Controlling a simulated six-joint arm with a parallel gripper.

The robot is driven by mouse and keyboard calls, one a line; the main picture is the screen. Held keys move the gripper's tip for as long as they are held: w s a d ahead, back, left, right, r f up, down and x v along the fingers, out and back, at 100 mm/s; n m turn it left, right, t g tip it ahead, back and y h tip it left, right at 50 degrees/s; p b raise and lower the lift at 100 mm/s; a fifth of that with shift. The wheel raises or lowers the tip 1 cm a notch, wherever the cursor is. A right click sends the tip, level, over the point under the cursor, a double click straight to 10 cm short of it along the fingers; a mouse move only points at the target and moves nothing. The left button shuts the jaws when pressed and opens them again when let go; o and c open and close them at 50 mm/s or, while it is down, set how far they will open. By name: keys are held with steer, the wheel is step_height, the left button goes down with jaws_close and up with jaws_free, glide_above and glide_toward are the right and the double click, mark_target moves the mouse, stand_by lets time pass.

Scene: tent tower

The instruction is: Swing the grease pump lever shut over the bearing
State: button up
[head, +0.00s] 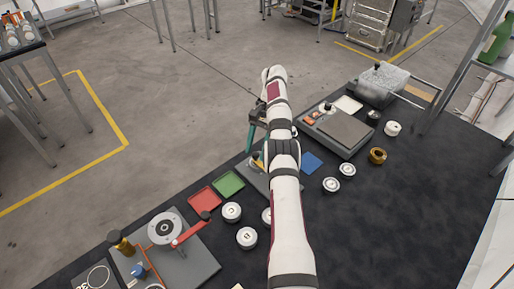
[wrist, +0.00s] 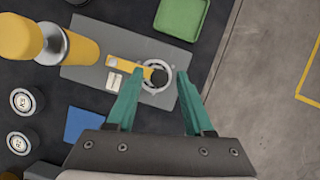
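In the wrist view a yellow lever (wrist: 124,64) lies across a grey plate (wrist: 88,73). Its dark knob (wrist: 159,76) appears over the pale bearing ring (wrist: 149,89). A yellow cylinder with a steel collar (wrist: 52,44), apparently the grease pump, rises at the plate's left end. My gripper (wrist: 158,74) is open, its teal fingers on either side of the knob and ring in the picture. I cannot tell its height above them or any contact. In the head view my gripper (head: 253,137) points down over the plate (head: 286,187), and my arm hides much of the fixture.
A green tray (head: 229,184) and red tray (head: 204,199) lie left of the fixture, a blue square (head: 312,163) right. A red-lever fixture (head: 188,232) stands at front left. Several white discs surround the plate. The dark mat (head: 410,210) is clear at right.

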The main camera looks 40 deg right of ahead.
steer(key=shift+d, duration=0.15)
